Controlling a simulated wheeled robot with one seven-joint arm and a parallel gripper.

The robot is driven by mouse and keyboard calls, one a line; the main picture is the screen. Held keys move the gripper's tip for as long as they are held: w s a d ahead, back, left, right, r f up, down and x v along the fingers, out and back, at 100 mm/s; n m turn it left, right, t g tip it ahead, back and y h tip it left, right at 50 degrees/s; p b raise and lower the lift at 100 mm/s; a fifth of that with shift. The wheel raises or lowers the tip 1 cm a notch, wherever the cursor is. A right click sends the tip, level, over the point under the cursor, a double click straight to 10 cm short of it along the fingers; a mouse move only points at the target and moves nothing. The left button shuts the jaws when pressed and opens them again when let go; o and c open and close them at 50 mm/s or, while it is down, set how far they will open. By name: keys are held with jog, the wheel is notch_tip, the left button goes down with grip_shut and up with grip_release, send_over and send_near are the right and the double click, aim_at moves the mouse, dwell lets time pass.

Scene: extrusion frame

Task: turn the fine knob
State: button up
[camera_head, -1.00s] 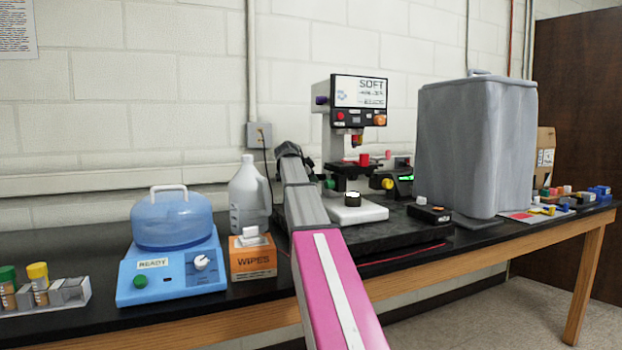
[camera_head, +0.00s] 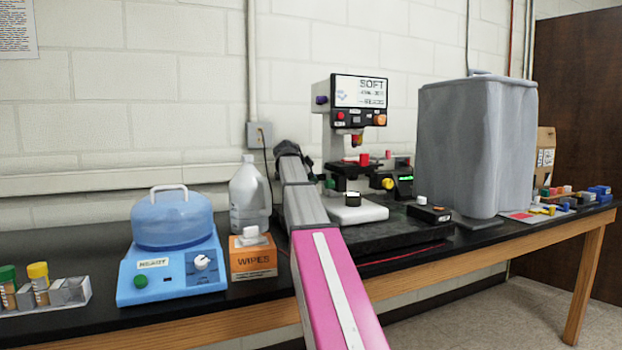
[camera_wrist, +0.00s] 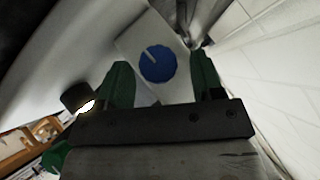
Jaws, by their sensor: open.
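A round blue knob (camera_wrist: 157,61) with a white pointer line sits on a pale plate in the wrist view. My gripper (camera_wrist: 161,78) is open, with one green fingertip on each side of the knob. Gaps show between the knob and both fingers, and the gripper holds nothing. I cannot tell how deep the fingertips reach past the knob. In the head view the microscope-like instrument (camera_head: 357,100) stands on a dark slab, and my arm reaches to its left side.
A wipes box (camera_head: 253,259), a jug (camera_head: 248,198) and a blue stirrer-like device (camera_head: 172,270) stand left of my arm. A large grey covered object (camera_head: 476,150) stands right of the instrument. A small black box (camera_head: 428,213) lies near the slab's front right.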

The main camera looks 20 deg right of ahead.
jog(key=v, duration=1)
jog(key=shift+w, duration=0.1)
dwell(2.2)
jog(key=w+a+r+n+g, duration=0.2)
jog(key=w+n+g, duration=0.2)
jog(key=w+g, duration=0.25)
jog(key=x, duration=1.1)
jog(key=shift+s+f+g, duration=0.35)
jog(key=shift+f, duration=0.05)
jog(key=shift+d, duration=0.1)
jog(key=c, duration=0.9)
